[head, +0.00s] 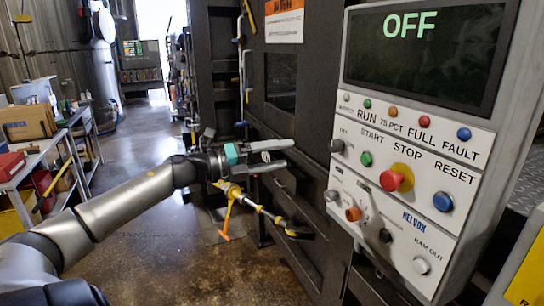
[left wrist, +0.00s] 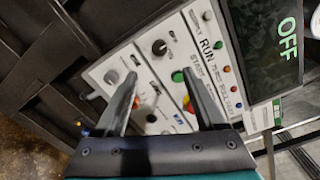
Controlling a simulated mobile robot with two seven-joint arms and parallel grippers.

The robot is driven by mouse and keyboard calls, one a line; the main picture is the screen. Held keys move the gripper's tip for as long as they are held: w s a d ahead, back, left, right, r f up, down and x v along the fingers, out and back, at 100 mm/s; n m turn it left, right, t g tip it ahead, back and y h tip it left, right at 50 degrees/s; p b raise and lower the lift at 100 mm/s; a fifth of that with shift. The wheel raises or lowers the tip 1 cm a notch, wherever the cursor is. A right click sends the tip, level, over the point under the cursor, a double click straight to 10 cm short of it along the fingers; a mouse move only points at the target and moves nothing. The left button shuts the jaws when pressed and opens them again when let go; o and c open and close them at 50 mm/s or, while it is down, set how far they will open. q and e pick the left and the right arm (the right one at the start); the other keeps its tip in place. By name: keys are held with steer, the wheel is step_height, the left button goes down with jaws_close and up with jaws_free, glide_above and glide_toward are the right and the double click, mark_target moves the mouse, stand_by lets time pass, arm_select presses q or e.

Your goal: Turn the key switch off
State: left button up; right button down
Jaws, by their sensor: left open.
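The control panel (head: 400,185) stands at the right of the head view; its display (head: 425,55) reads OFF in green. A dark round switch (head: 337,146) sits at the panel's upper left, beside the START button, and looks like the key switch. In the left wrist view this switch (left wrist: 160,47) shows just beyond the fingertips. Its exact turn is too small to tell. My left gripper (head: 288,154) is open and empty, left of the panel and apart from it, fingers pointing toward it. In the left wrist view its fingers (left wrist: 160,75) frame the panel. My right gripper is not in view.
A red STOP button (head: 394,180), a blue RESET button (head: 443,202) and a lower-left knob (head: 331,195) crowd the panel. A dark machine wall (head: 295,90) stands behind my gripper.

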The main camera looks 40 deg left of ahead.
arm_select(q)
steer(key=shift+s+a, duration=0.25)
steer(key=shift+s, duration=0.35)
